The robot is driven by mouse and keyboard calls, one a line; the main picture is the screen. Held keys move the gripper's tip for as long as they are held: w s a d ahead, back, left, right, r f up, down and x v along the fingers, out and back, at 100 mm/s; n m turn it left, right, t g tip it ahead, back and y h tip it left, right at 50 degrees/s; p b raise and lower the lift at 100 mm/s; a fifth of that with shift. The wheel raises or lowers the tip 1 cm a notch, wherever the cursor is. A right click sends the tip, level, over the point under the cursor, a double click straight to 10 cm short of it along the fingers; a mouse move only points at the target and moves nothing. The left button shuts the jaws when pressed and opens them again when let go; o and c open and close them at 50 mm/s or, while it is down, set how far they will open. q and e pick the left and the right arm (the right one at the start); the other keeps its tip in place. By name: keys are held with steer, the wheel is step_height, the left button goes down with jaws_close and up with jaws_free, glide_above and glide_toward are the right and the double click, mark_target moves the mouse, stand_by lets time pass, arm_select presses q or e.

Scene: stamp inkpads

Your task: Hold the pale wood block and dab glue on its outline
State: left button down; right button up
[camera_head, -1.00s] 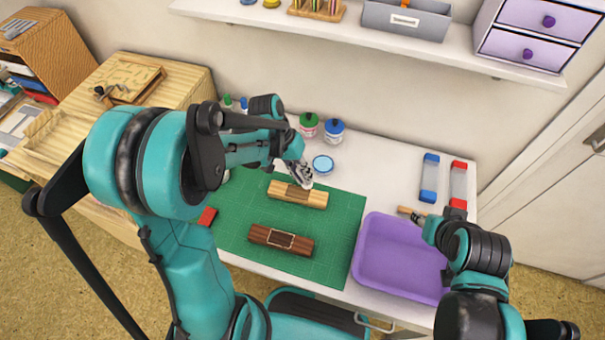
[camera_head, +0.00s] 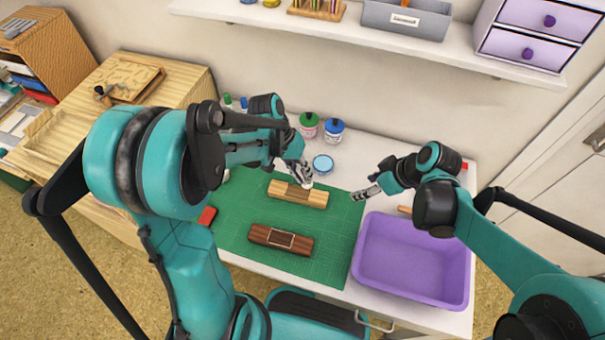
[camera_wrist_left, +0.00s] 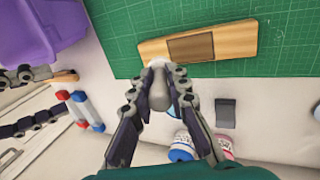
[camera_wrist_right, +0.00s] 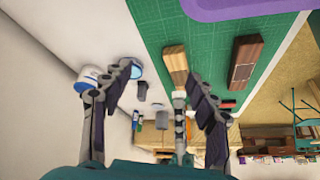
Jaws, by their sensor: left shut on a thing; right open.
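The pale wood block (camera_head: 313,199), with a darker rectangular patch, lies on the green mat (camera_head: 335,240); it also shows in the left wrist view (camera_wrist_left: 238,42). My left gripper (camera_head: 302,180) is at its far long edge, shut on a small grey rounded piece (camera_wrist_left: 158,92). That piece's tip is close to the block; I cannot tell whether they touch. My right gripper (camera_head: 366,193) is open and empty, to the right of the block and apart from it. The round pale-blue pot (camera_head: 322,164) stands behind the block.
A dark wood block (camera_head: 268,236) lies nearer on the mat. A purple tray (camera_head: 412,290) stands to the right, with a wooden handle (camera_head: 405,209) behind it. Green-lidded (camera_head: 309,124) and blue-lidded jars (camera_head: 334,130) stand at the back. A red piece (camera_head: 207,216) lies at the mat's left.

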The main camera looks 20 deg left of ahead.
mark_target(322, 198)
steer(key=shift+w+a+f+n+g+y, duration=0.15)
steer(key=shift+a+f+n+g+y, duration=0.25)
steer(key=shift+a+f+n, duration=1.2)
steer(key=shift+w+a+f+n+g+y, duration=0.1)
steer(key=shift+a+f+n+g+y, duration=0.25)
steer(key=shift+a+f, duration=2.35)
steer(key=shift+w+a+f+n+g+y, duration=0.2)
steer(key=shift+a+f+n+g, duration=0.25)
steer(key=shift+a+f+n, duration=1.6)
steer(key=shift+d+f+m, duration=0.55)
steer(key=shift+f+m, duration=0.2)
steer(key=shift+m, duration=0.25)
steer(key=c, duration=1)
steer(key=shift+o, duration=0.2)
